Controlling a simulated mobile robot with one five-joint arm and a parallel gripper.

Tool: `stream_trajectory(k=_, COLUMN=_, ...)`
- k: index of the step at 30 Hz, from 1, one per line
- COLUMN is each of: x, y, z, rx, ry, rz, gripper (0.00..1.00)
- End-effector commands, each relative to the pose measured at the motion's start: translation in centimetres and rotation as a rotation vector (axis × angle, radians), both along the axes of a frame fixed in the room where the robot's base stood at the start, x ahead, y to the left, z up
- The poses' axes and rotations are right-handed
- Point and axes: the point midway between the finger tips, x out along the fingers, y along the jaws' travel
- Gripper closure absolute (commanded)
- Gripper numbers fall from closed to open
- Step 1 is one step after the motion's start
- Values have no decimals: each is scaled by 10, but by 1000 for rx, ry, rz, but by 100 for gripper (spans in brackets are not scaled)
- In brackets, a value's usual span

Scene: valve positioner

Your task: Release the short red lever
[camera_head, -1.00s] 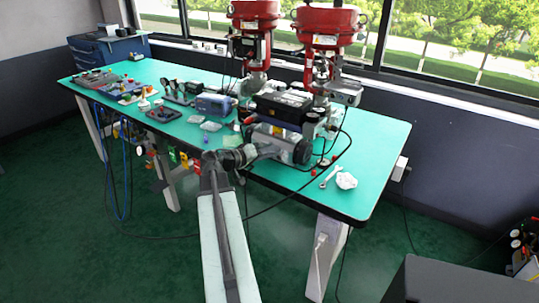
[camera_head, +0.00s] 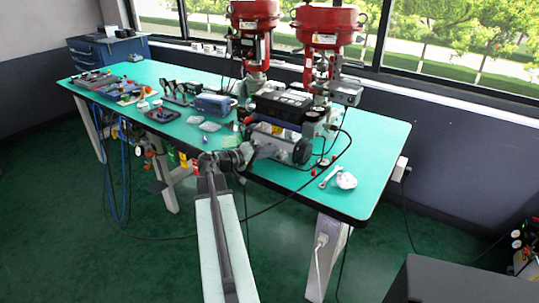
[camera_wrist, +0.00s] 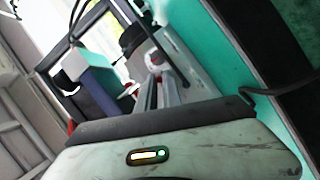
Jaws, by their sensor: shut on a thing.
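In the wrist view, the two pale fingers of my gripper (camera_wrist: 158,90) reach forward, close together. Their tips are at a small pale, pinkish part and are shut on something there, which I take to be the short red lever. The lever itself does not show clearly, being blurred or hidden between the fingertips. In the head view, my arm reaches to the front edge of the bench, at the dark and grey valve positioner (camera_head: 285,105) below the right red actuator (camera_head: 327,25). My fingertips cannot be made out there.
The green bench (camera_head: 375,140) holds a wrench (camera_head: 330,177) and a crumpled white cloth (camera_head: 346,181) at right. A second red actuator (camera_head: 254,15) stands left of the first. A blue-grey box (camera_head: 213,105) and several small parts lie leftward. A black cable hangs in front.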

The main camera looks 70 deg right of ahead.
Motion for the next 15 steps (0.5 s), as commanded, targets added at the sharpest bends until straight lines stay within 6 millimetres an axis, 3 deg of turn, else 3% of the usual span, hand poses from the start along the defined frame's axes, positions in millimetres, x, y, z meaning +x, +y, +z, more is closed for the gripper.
stream_trajectory(k=15, x=1, y=0, z=7, rx=122, ry=463, rz=0, gripper=100)
